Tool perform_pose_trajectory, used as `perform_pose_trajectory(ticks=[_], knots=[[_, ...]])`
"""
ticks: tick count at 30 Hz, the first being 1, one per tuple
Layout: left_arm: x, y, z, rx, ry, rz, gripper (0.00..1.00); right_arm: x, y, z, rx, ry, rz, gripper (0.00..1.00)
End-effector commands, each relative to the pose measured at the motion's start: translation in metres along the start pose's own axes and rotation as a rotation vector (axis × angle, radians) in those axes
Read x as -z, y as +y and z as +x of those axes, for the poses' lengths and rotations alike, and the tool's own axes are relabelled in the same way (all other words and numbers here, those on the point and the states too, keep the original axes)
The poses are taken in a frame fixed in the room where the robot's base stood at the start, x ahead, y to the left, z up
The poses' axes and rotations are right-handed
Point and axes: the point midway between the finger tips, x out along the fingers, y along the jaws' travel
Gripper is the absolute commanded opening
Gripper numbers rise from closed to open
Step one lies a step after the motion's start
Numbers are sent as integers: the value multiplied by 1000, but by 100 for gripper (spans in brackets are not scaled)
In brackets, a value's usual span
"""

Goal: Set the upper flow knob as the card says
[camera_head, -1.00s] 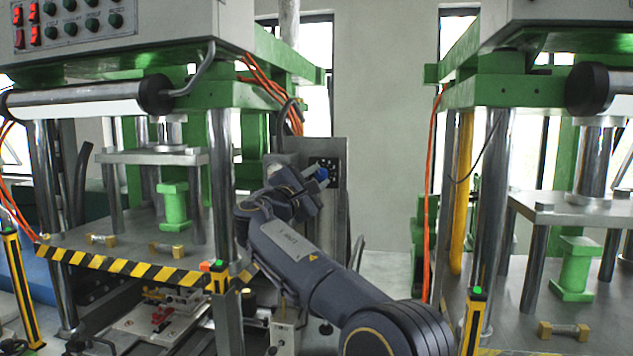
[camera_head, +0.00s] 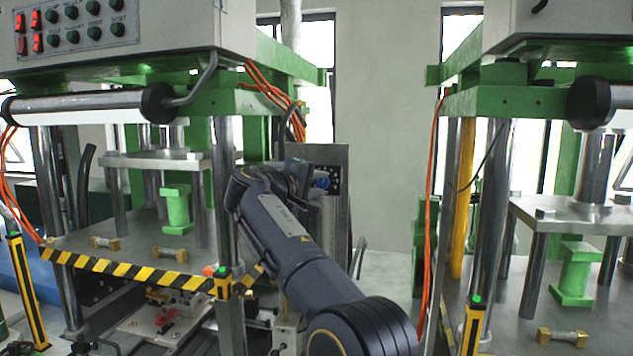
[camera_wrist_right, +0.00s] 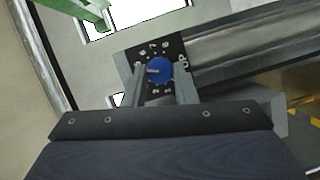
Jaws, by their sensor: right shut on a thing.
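The blue flow knob (camera_wrist_right: 159,70) sits on a black dial plate (camera_wrist_right: 133,60) with white marks around it. A pale pointer line on the knob points left in the wrist view. My right gripper (camera_wrist_right: 160,78) has one finger on each side of the knob and is shut on it. In the head view the knob (camera_head: 322,184) shows small at the right of my right gripper (camera_head: 315,181), on a grey upright panel (camera_head: 335,220). The fingers there are mostly hidden by my wrist. My left gripper is not in view.
A green press (camera_head: 240,103) with a control box (camera_head: 170,35) stands at the left, close beside my right arm. Orange cables (camera_head: 275,88) hang near the panel. Another press (camera_head: 480,75) stands at the right. The pale wall between them is clear.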

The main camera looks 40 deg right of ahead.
Motion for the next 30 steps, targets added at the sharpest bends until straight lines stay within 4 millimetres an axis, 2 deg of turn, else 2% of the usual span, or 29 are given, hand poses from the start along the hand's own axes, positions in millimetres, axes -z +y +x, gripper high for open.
perform_pose_trajectory(ticks=[9, 25, 26, 30], knots=[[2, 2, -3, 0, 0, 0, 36, 0, 0, 0, 47, -1, 108, 3], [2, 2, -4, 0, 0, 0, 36, 0, 0, 0, 56, -2, 127, 3], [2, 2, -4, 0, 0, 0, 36, 0, 0, 0, 56, -2, 127, 28], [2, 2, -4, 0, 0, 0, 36, 0, 0, 0, 55, -1, 127, 47]])
